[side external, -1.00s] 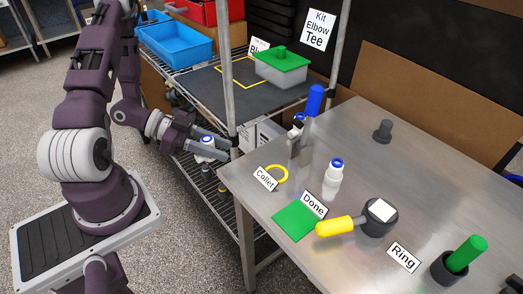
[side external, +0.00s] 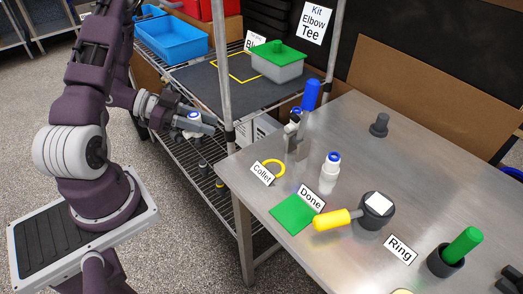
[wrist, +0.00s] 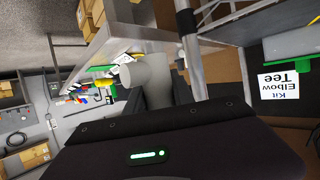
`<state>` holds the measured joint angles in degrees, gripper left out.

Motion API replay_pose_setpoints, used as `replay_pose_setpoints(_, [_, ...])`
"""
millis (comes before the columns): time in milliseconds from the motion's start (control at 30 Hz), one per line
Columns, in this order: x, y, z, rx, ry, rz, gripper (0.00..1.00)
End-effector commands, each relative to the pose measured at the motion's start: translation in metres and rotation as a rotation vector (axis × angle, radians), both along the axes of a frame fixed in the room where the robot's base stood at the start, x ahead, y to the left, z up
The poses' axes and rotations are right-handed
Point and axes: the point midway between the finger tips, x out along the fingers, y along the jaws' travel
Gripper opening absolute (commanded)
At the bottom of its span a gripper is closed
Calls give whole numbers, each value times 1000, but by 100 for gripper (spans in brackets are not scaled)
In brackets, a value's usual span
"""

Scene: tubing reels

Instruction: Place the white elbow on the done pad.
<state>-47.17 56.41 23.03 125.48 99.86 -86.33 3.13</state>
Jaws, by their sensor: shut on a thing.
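The white elbow (side external: 194,116), with a blue ring on its end, is held in my gripper (side external: 203,125). My gripper is shut on it, and the dark fingers hide part of it. In the wrist view a pale, bent tube piece (wrist: 152,72) shows just beyond my gripper. My gripper is in the air beside the wire shelf, left of the metal table. The green done pad (side external: 292,214) lies bare on the table's near left part, with the Done label (side external: 311,199) at its upper right edge.
A yellow ring (side external: 274,168) lies near the left edge. A shelf post (side external: 226,90) rises right of my gripper.

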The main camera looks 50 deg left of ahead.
Motion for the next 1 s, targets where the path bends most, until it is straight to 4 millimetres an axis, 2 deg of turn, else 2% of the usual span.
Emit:
replay_pose_setpoints(33, [19, -17, 7, 0, -1, 9, 0])
replay_pose_setpoints(100, [44, -42, 18, -2, -1, 45, 0])
replay_pose_setpoints(200, [71, -79, 35, -1, -1, 104, 0])
replay_pose_setpoints(333, [95, -107, 68, 1, -7, 207, 0])
replay_pose_setpoints(500, [115, -112, 110, -1, -9, 327, 0])
replay_pose_setpoints(600, [120, -111, 126, -2, -6, 371, 0])
replay_pose_setpoints(867, [129, -111, 138, 0, -1, 410, 0])
replay_pose_setpoints(967, [151, -119, 151, -1, -7, 433, 0])
replay_pose_setpoints(1000, [164, -124, 160, -2, -9, 453, 0])
